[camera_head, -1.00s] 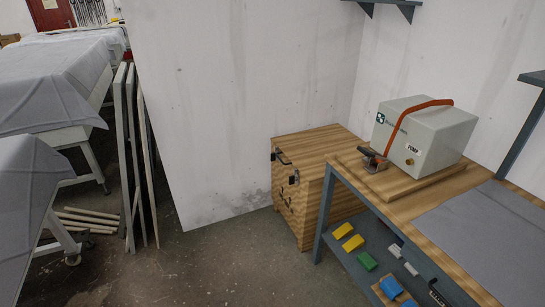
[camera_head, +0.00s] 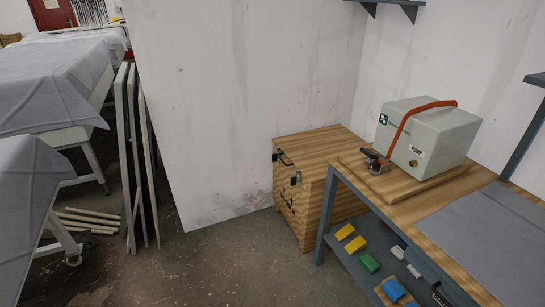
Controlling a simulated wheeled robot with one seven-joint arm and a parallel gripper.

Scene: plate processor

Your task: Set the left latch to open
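A wooden crate (camera_head: 327,147) stands on the floor against the back wall, left of the workbench. Two small dark metal fittings that look like latches sit on its top front edge. The left one (camera_head: 283,159) is at the far left corner; the other (camera_head: 296,179) is nearer to me. They are too small to tell whether either is open or shut. Dark markings show on the crate's front face, which I see at a steep angle. My gripper is not in view.
The workbench (camera_head: 400,206) stands right of the crate, close to it. It carries a grey pump box (camera_head: 440,140) with an orange hose and a grey mat (camera_head: 480,230). Coloured blocks lie on its lower shelf. Leaning panels (camera_head: 133,150) and covered tables stand left. The floor (camera_head: 220,265) before the crate is clear.

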